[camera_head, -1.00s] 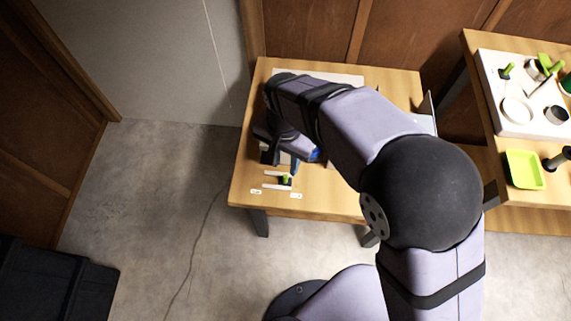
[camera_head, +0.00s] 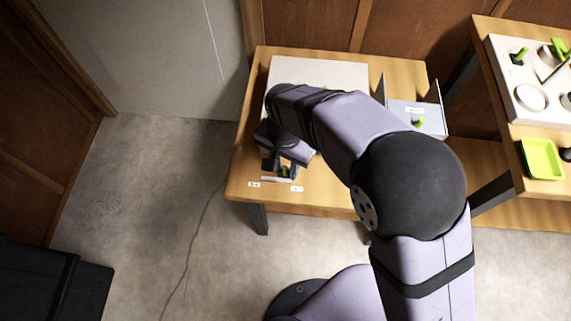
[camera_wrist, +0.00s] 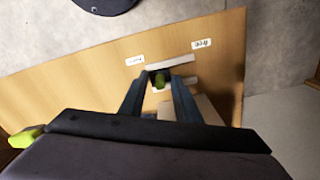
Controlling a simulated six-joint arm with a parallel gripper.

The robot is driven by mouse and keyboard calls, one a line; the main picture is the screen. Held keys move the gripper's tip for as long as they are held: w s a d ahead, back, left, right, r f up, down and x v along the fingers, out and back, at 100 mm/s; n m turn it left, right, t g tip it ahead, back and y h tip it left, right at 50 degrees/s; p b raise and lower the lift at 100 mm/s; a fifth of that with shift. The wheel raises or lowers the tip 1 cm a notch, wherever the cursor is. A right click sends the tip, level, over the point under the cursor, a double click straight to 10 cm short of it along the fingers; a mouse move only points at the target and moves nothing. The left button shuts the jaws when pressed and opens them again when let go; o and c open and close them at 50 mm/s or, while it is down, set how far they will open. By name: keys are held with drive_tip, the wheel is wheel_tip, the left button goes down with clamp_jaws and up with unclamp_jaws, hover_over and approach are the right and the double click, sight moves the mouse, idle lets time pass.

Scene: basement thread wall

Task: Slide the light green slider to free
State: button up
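The light green slider (camera_head: 285,171) is a small knob on a dark block between white rails near the table's front left edge. In the wrist view the light green knob (camera_wrist: 159,80) stands between my two blue-grey fingers. My gripper (camera_wrist: 160,88) is open, with a finger on either side of the knob and gaps that look clear. In the head view my gripper (camera_head: 284,166) is over the slider and partly hides it.
A white board (camera_head: 330,72) lies at the back of the wooden table (camera_head: 238,160). A grey holder (camera_head: 432,122) with a green knob stands on its right side. A side table at right carries a white panel (camera_head: 500,80) and a green tray (camera_head: 543,158).

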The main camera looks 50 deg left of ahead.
clamp_jaws()
drive_tip(key=shift+s, duration=0.1)
drive_tip(key=shift+s+a+p, duration=0.8)
drive_tip(key=shift+s+a, duration=0.45)
drive_tip(key=shift+a, duration=0.15)
drive_tip(key=shift+o, duration=0.2)
unclamp_jaws()
drive_tip(key=shift+r, duration=0.15)
